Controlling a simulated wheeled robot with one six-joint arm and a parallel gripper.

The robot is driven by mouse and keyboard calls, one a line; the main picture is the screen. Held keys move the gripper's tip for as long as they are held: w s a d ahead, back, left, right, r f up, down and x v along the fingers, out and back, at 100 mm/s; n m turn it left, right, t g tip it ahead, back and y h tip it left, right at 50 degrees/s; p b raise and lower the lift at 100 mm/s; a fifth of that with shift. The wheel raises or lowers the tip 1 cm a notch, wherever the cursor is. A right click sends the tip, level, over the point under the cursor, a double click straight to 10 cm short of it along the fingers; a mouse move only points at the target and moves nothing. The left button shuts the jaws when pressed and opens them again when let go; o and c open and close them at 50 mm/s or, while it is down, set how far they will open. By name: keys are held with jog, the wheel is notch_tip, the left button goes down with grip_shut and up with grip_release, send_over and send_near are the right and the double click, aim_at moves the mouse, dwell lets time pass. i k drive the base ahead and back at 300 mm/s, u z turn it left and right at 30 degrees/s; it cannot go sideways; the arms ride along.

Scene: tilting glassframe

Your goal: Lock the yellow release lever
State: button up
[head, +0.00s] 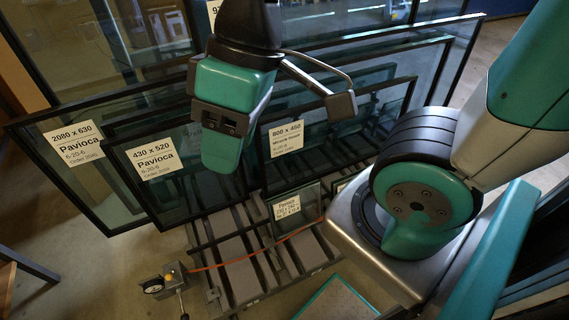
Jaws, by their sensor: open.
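The yellow release lever is small in the head view; a yellow part (170,277) sits on a small grey box at lower left. A thin rod with a dark knob (184,316) runs from the box to the bottom edge. I cannot tell its lock position. My gripper (340,104) hangs high over the glass frames, well up and right of the lever, touching nothing I can see. One finger is spread to the right, so it is open; the other is hidden behind my teal wrist. No object shows at the visible fingertip.
Several labelled glass panes (86,132) lean in a rack behind the lever. A slatted base (235,268) lies right of the box, with an orange cable (222,265) across it. A round gauge (153,287) sits beside the yellow part. Floor (85,275) left of the box is clear.

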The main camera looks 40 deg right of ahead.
aim_at(168, 276)
jog(key=z, duration=1.35)
jog(key=k, duration=0.85)
jog(key=u, duration=1.35)
